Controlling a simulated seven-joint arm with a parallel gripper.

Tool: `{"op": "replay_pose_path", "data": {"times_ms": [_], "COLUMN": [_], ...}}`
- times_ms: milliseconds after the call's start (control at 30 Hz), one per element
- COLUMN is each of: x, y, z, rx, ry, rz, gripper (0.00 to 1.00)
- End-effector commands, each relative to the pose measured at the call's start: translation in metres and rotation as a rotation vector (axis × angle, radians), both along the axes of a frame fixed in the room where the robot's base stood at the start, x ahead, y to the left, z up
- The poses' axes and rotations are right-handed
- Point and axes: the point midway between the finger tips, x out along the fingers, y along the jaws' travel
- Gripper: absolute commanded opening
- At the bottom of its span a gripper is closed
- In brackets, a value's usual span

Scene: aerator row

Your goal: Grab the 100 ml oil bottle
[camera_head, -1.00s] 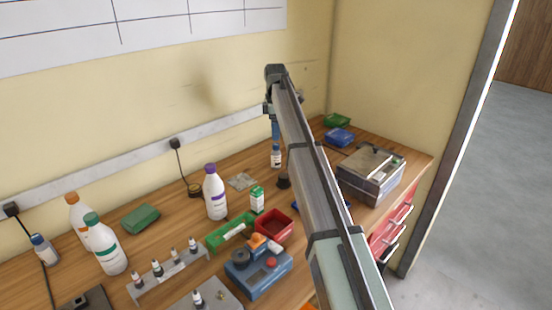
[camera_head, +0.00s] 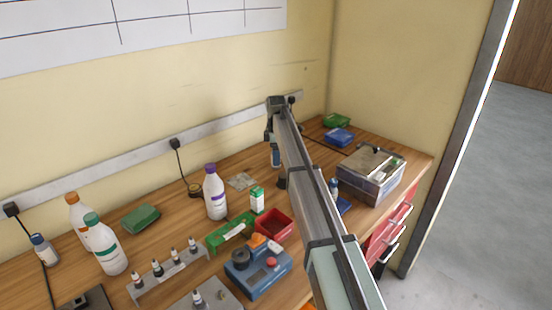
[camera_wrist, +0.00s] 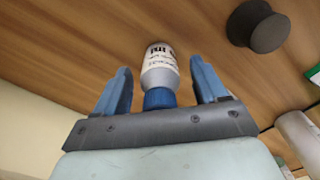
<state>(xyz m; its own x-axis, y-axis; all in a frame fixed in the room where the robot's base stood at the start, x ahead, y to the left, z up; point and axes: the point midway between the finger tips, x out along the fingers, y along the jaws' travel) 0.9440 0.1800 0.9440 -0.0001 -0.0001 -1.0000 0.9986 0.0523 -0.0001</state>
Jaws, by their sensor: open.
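In the wrist view a small white bottle (camera_wrist: 160,68) with a dark-printed label and a blue cap (camera_wrist: 159,98) lies between the two blue fingers of my gripper (camera_wrist: 160,66). The fingers are open, with a gap on each side of the bottle. The print is too small to read surely as 100 ml. In the head view my gripper (camera_head: 275,156) is low over the back of the bench, and my arm and fingers hide that bottle. Another small blue-capped bottle (camera_head: 333,188) stands right of my arm.
A dark round knob-like piece (camera_wrist: 257,26) stands near the bottle. A purple-capped bottle (camera_head: 215,193), a green-white carton (camera_head: 257,200) and a red bin (camera_head: 273,224) are left of my arm.

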Motion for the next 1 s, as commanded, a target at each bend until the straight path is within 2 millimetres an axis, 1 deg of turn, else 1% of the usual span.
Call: {"op": "replay_pose_path", "data": {"times_ms": [200, 833, 867, 1000], "x": [0.0002, 0.0002, 0.0002, 0.0003], "y": [0.0001, 0.0001, 0.0001, 0.0001], "z": [-0.0008, -0.0007, -0.0006, -0.0006], "rx": [0.000, 0.000, 0.000, 0.000], "ry": [-0.001, 0.000, 0.000, 0.000], "rz": [0.000, 0.000, 0.000, 0.000], "gripper": [0.71, 0.10, 0.09, 0.09]}}
